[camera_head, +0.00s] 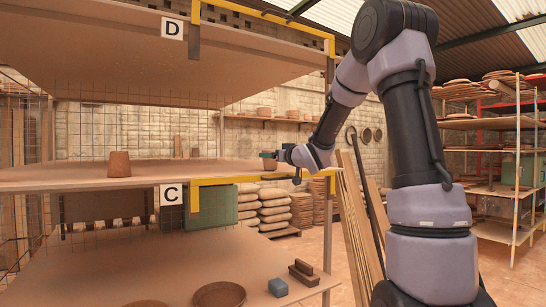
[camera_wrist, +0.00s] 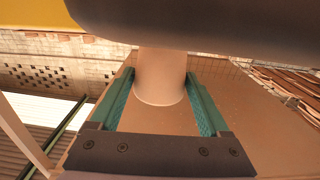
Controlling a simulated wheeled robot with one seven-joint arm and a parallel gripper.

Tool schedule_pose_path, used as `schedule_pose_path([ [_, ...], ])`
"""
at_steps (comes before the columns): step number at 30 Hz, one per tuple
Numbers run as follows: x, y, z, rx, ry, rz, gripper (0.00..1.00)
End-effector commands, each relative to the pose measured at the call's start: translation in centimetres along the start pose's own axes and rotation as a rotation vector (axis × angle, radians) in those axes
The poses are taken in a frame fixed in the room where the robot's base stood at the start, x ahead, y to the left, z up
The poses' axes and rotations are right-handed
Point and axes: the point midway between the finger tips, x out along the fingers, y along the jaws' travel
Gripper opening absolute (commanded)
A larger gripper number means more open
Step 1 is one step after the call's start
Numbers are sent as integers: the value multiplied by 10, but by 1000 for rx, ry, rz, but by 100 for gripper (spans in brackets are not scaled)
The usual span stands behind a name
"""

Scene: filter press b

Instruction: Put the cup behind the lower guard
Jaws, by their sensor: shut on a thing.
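My gripper (camera_head: 273,156) is at the right end of shelf C, by the upright part of the lower guard. Its teal fingers (camera_wrist: 160,104) are shut on the terracotta cup (camera_wrist: 161,76), whose rounded wall shows between them in the wrist view. In the head view the cup (camera_head: 269,165) is small and partly hidden by the fingers. The lower guard (camera_head: 262,180) is a yellow bar along the front edge of shelf C. The cup appears just above the guard's bar; I cannot tell whether it touches the shelf.
Shelf C's middle is clear.

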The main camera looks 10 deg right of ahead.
Motion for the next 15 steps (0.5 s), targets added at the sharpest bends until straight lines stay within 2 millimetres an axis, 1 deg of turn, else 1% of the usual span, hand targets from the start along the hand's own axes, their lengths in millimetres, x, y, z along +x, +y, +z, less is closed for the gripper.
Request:
schedule_pose_path([
  [4,0,0,3,1,-1,0,20],
  [5,0,0,3,1,-1,1,84],
  [6,0,0,3,1,-1,1,99],
  [15,0,0,0,0,1,0,100],
])
